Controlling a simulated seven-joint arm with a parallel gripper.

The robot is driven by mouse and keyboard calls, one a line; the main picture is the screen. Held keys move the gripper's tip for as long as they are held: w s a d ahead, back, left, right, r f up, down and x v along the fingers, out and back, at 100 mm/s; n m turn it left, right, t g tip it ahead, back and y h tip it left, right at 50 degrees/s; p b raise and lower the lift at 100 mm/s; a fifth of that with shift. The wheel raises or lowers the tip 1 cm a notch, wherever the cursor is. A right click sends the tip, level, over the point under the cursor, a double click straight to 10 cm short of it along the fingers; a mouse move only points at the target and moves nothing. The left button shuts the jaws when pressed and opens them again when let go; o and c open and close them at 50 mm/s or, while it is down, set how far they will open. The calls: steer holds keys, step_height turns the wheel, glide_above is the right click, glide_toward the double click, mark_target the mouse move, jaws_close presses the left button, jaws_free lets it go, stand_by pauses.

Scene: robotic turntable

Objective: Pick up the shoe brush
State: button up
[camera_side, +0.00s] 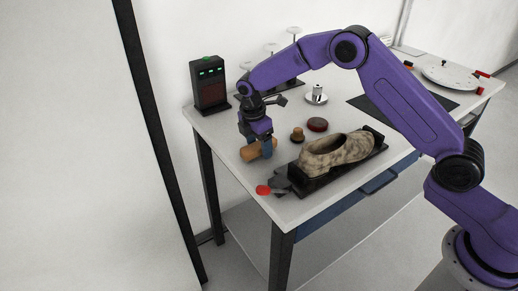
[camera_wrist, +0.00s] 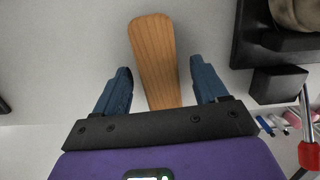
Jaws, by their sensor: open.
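The shoe brush (camera_side: 251,153) has a light wooden body and lies on the white table near its left edge in the side view. In the wrist view the brush (camera_wrist: 156,62) shows its wooden top, running away from me between my fingers. My gripper (camera_side: 258,145) is pointed down at the brush. In the wrist view my gripper (camera_wrist: 163,84) is open, with one blue finger on each side of the brush and a visible gap on both sides. The underside of the brush is hidden.
A mottled shoe (camera_side: 335,152) sits on a black holder (camera_side: 318,184) to the right. A small brown-topped item (camera_side: 298,134) and a dark red tin (camera_side: 317,124) stand behind it. A black device (camera_side: 209,85) with green lights stands at the back left. A red disc (camera_side: 263,190) is near the front edge.

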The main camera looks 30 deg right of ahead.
steer(key=shift+f, duration=0.45)
steer(key=c, duration=1.1)
steer(key=shift+o, duration=0.2)
